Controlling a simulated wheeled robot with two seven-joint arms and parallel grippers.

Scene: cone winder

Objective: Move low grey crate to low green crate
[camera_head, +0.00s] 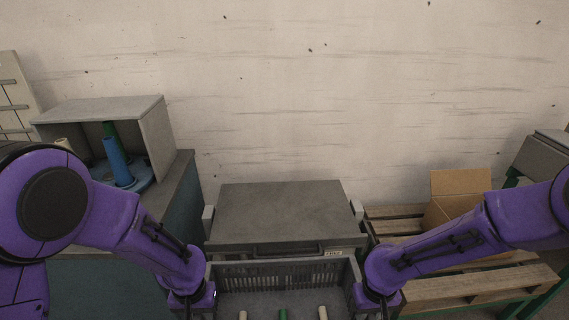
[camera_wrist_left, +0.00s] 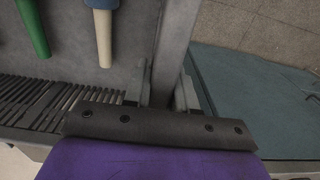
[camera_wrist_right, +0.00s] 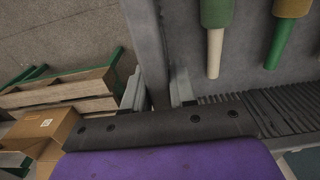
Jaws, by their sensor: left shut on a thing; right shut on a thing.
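A low grey crate (camera_head: 283,274) with a slotted wall is at the bottom centre of the head view, its near part cut off. Several yarn cones on tubes lie in it, including a blue one (camera_wrist_left: 103,22) and a green one (camera_wrist_right: 217,14). My left gripper (camera_wrist_left: 160,88) is shut on the crate's left side wall, and its fingers straddle the rim. My right gripper (camera_wrist_right: 158,88) is shut on the right side wall in the same way. I cannot make out a low green crate in any view.
A dark grey flat-topped unit (camera_head: 280,215) stands just beyond the crate. At left, a grey open-fronted box (camera_head: 155,140) with a blue cone (camera_head: 116,160) stands on a counter. At right are wooden pallets (camera_head: 480,290) on green supports and a cardboard box (camera_head: 460,185).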

